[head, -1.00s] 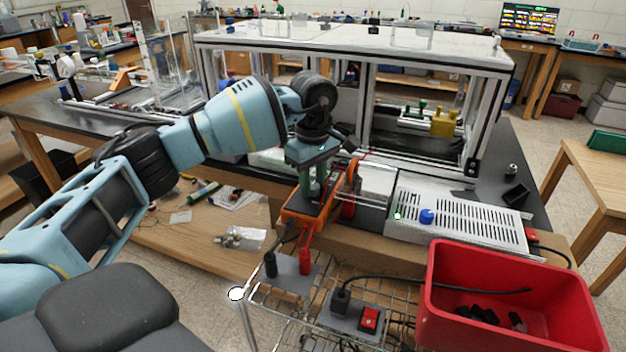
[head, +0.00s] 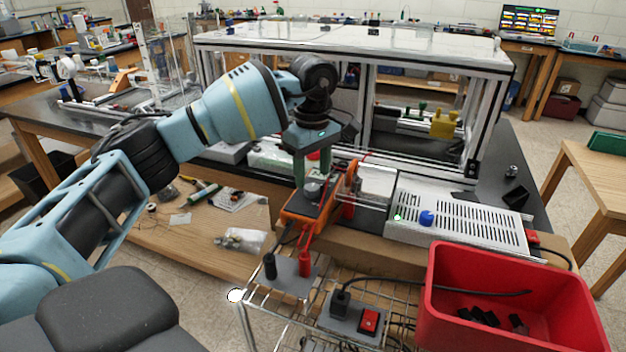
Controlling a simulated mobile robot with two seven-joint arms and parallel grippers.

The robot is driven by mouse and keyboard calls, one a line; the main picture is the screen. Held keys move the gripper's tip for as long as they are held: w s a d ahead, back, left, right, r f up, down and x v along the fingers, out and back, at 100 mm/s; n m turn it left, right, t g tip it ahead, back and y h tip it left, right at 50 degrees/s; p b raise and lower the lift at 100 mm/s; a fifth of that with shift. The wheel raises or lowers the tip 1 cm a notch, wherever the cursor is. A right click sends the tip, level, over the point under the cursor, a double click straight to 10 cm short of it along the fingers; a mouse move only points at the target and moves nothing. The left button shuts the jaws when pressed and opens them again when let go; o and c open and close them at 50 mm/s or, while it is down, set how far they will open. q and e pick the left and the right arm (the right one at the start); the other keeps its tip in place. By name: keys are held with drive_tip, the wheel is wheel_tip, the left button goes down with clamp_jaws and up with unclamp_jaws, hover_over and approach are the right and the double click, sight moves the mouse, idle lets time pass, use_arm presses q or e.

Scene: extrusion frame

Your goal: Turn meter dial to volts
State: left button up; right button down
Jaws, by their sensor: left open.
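The orange meter (head: 296,220) lies at the front edge of the bench, with a dark face and a grey round dial (head: 313,188) on it. Black and red plugs and leads come out of its near end. I cannot read the dial's setting at this size. My left gripper (head: 312,180) is just above the dial, pointing down, with its green fingers open. One finger hangs at the left of the dial; the other is partly hidden. I cannot tell if the fingers touch the dial. My right gripper is not in view.
A grey slotted power supply (head: 466,222) with a blue knob stands right of the meter. A framed enclosure (head: 490,105) stands behind. In front are a wire rack (head: 284,312), a red switch (head: 369,320) and a red bin (head: 515,275) with dark parts.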

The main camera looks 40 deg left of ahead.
sight(313, 187)
use_arm(q)
drive_tip(key=shift+r, duration=2.2)
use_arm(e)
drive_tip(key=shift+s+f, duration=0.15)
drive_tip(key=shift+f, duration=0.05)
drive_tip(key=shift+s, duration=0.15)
